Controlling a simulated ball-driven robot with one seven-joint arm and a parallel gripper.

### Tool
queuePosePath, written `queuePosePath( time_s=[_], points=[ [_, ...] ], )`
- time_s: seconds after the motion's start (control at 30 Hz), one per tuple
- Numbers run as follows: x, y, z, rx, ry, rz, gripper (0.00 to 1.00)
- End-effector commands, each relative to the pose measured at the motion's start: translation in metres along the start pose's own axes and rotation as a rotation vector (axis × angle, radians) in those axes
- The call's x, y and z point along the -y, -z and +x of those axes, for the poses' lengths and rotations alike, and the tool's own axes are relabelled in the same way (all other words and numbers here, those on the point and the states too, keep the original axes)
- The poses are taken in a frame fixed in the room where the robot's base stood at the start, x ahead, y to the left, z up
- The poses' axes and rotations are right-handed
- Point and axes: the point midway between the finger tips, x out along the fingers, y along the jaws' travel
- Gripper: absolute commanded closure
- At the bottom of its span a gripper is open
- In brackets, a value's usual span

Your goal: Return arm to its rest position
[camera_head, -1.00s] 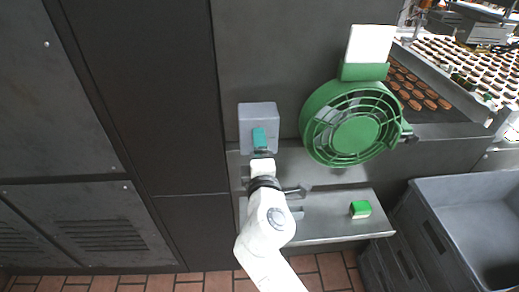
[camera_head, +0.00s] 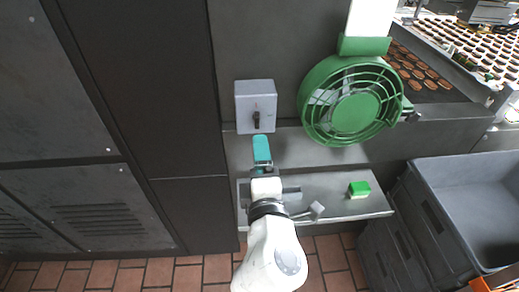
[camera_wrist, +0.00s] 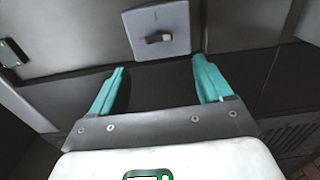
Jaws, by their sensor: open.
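My gripper (camera_head: 262,152) has teal fingers and sits at the end of my white arm, over the grey ledge and below the switch box. In the wrist view the fingers of my gripper (camera_wrist: 160,82) stand wide apart with nothing between them. The grey switch box (camera_head: 255,106) with a dark rotary handle is on the cabinet wall. It also shows in the wrist view as a grey box (camera_wrist: 157,29) beyond the fingertips, apart from them.
A green fan (camera_head: 350,103) stands right of the switch box. A small green block (camera_head: 358,189) lies on the grey shelf (camera_head: 335,210). A large grey crate (camera_head: 440,205) is at the right, near a conveyor with biscuits (camera_head: 415,72). Dark cabinets fill the left.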

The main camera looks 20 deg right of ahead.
Motion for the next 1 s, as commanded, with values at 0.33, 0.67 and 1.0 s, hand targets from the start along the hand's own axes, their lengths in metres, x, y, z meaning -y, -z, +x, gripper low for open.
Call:
queuePosePath(
  time_s=[0.33,0.67,1.0],
  points=[
    [0.000,0.000,-0.004,0.000,0.000,0.000,0.21],
    [0.004,-0.006,-0.004,0.012,0.016,0.016,0.21],
    [0.135,-0.134,-0.046,0.380,0.516,0.521,0.21]
  ],
)
